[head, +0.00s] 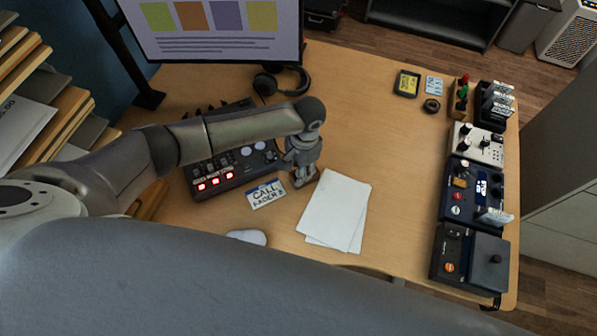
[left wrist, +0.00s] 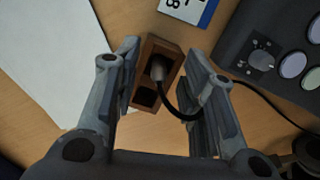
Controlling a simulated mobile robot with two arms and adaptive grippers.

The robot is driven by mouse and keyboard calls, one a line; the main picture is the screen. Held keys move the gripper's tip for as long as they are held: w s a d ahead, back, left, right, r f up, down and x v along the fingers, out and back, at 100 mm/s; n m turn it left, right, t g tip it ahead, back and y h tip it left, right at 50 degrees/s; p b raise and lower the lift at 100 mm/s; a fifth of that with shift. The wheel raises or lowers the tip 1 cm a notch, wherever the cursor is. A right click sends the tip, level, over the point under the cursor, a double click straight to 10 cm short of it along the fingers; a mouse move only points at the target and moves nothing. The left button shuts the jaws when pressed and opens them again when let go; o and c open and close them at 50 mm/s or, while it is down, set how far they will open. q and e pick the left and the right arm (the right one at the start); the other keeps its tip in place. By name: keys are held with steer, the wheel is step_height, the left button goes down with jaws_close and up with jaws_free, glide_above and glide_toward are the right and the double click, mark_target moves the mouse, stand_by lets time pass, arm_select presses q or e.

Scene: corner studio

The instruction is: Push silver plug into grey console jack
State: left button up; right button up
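The silver plug (left wrist: 157,69) stands in one hole of a small wooden holder (left wrist: 167,52), and the holder's other hole looks empty. A black cable curves from the plug toward the right finger. My left gripper (left wrist: 163,60) is open, its fingers on either side of the holder, apart from the plug. In the head view my left gripper (head: 303,180) points down at the desk and mostly hides the holder. A light grey console (head: 480,145) with knobs stands in the row on the right; its jack cannot be made out. My right gripper is not in view.
A dark control panel (head: 238,178) with red lit buttons and a label card (head: 266,194) lie left of the gripper. White paper sheets (head: 335,210) lie right of it. Headphones (head: 280,82) lie behind. A navy device (head: 466,190) and a dark device (head: 453,250) stand nearer me.

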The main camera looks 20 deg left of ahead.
arm_select(q)
steer(key=shift+c, duration=0.2)
jaws_close()
steer(key=shift+r, duration=0.15)
steer(key=shift+r, duration=0.25)
step_height(320, 180, up, 2)
steer(key=shift+r, duration=0.15)
steer(key=s+d+r+b, duration=0.2)
steer(key=s+d+r, duration=0.7)
steer(key=s+r, duration=0.1)
steer(key=shift+s+d, duration=0.2)
steer(key=shift+d, duration=0.1)
